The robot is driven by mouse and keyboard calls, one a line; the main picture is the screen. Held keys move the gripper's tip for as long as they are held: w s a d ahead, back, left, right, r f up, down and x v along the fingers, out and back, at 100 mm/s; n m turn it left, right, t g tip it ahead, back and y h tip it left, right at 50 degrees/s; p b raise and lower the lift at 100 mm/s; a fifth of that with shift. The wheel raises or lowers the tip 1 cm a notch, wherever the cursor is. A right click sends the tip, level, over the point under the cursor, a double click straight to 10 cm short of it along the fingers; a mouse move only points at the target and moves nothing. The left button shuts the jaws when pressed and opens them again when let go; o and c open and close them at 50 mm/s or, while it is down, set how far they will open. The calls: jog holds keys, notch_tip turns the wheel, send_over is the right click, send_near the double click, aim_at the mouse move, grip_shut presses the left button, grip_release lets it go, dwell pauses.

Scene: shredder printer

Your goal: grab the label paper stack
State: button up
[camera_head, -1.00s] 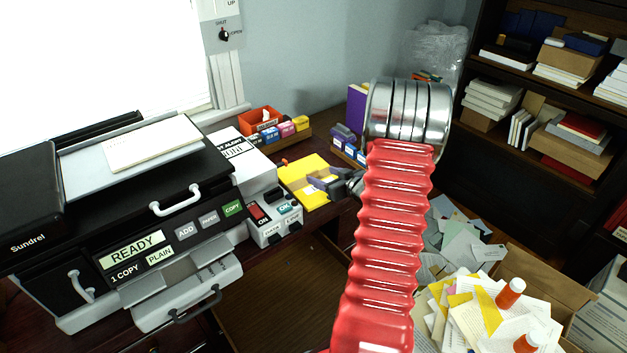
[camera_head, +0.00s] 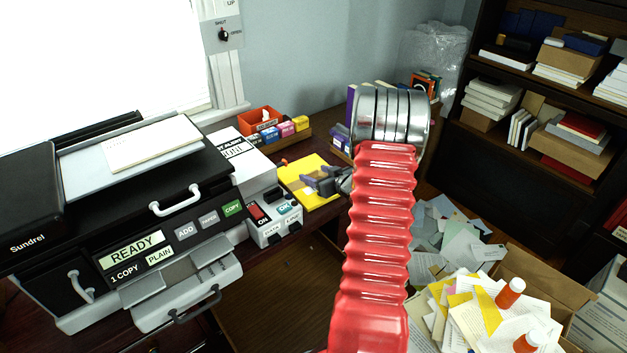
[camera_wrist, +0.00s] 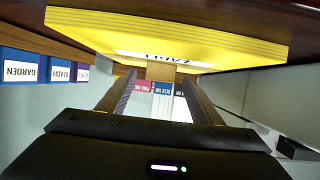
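The label paper stack is a yellow block. It lies on the desk at centre in the head view (camera_head: 297,171), with a pale label on top. In the wrist view (camera_wrist: 90,32) it fills the top, its label lettering upside down. My gripper (camera_head: 309,182) is at the stack's right side in the head view, its fingers overlapping the stack. In the wrist view my gripper (camera_wrist: 158,78) is open, its two fingers spread with nothing held between them. The fingertips are close to the stack's edge; I cannot tell whether they touch.
A small switch box (camera_head: 272,218) and a white paper stack (camera_head: 248,165) stand left of the yellow stack. Ink boxes (camera_head: 287,129) and an orange bin (camera_head: 258,121) are behind it. The printer (camera_head: 150,225) fills the left. Blue and purple label boxes (camera_wrist: 58,71) show in the wrist view.

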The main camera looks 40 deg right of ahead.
jog(key=c, duration=1.1)
jog(key=shift+r, duration=0.1)
notch_tip(320, 180, up, 18)
jog(key=shift+f, duration=0.1)
dwell(0.7)
